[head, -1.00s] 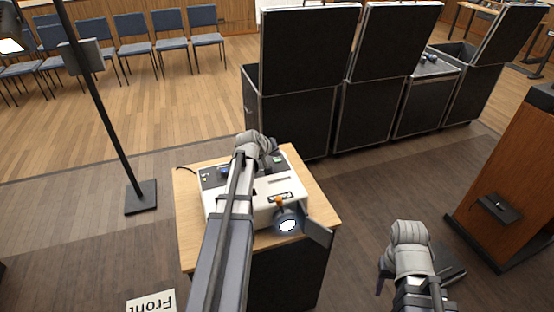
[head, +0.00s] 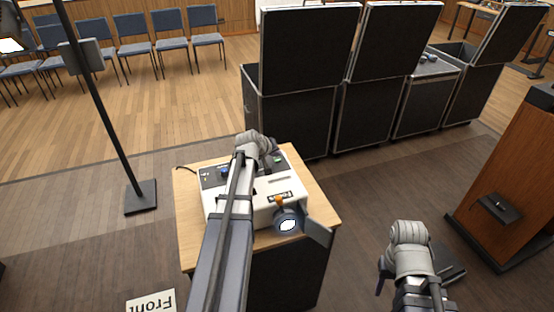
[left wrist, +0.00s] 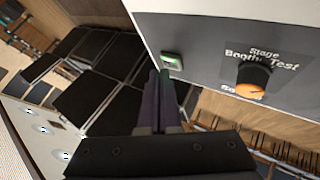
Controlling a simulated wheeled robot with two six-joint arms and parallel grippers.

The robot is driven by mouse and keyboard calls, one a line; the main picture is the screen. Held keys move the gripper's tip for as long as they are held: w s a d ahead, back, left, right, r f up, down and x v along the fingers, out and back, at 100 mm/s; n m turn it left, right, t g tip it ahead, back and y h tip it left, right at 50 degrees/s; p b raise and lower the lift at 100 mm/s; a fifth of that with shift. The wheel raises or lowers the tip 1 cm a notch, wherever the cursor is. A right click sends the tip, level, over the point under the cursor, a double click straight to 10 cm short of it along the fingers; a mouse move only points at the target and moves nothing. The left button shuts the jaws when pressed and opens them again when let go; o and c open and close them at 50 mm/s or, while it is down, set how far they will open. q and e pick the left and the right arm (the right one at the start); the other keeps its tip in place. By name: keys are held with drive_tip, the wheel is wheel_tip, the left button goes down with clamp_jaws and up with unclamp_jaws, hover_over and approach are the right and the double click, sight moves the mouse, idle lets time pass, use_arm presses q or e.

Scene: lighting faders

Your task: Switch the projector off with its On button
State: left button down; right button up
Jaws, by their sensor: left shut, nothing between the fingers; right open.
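The projector (head: 290,186) is a pale box on a small wooden-topped stand, with a bright white glow in its lens (head: 287,225). A small green-lit button (left wrist: 172,61) sits on its grey panel; it also shows as a green spot in the head view (head: 278,160). My left gripper (left wrist: 163,76) is shut and empty, its fingertips right beside the button; I cannot tell whether they touch it. My left arm hides part of the projector's top. My right gripper (head: 384,280) is open and empty, away to the right of the stand; its fingers are partly hidden.
A black knob with an orange face (left wrist: 252,80) is on the same panel, beside labels reading Stage, Booth and Test. The stand's wooden top (head: 187,235) is otherwise mostly bare. Black cases (head: 300,120) stand behind, a black pole (head: 105,125) at left, a wooden lectern (head: 515,170) at right.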

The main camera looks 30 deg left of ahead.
sight(276, 161)
use_arm(q)
drive_tip(key=shift+f, duration=0.35)
drive_tip(key=shift+r, duration=0.5)
drive_tip(key=shift+p, duration=0.3)
wheel_tip(276, 161, up, 6)
drive_tip(key=p, duration=0.6)
